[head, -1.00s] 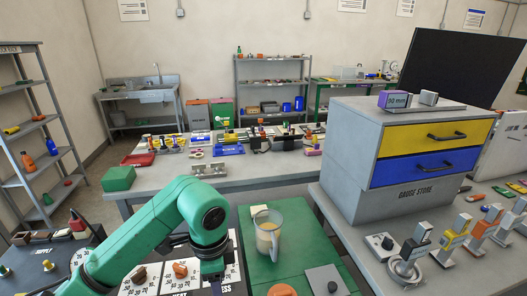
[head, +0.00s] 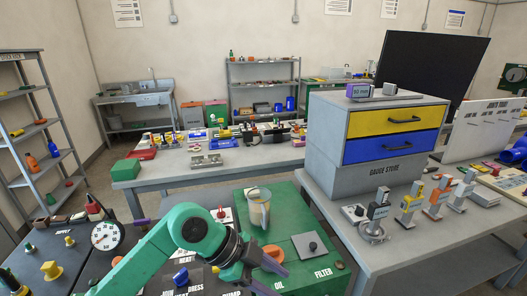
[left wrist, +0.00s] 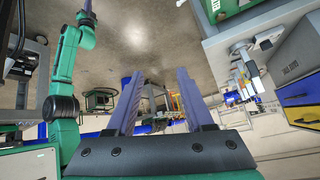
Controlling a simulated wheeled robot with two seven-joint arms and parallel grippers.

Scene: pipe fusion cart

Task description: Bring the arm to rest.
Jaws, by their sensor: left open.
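My left arm (head: 195,232) is green and comes in from the lower left in the head view. Floor and distant furniture show beyond the fingers. Another green arm (left wrist: 65,85), apparently my right, stands at the left of that view. A purple tip shows at its end by the top edge, but its jaw state is unclear.
A clear jug (head: 258,212) stands on the green top (head: 285,222) just beyond my left wrist. A dial gauge (head: 107,237) and knobs stand on the dark panel. A grey drawer cabinet (head: 355,145) is on the right-hand table. A workbench (head: 200,172) crosses behind.

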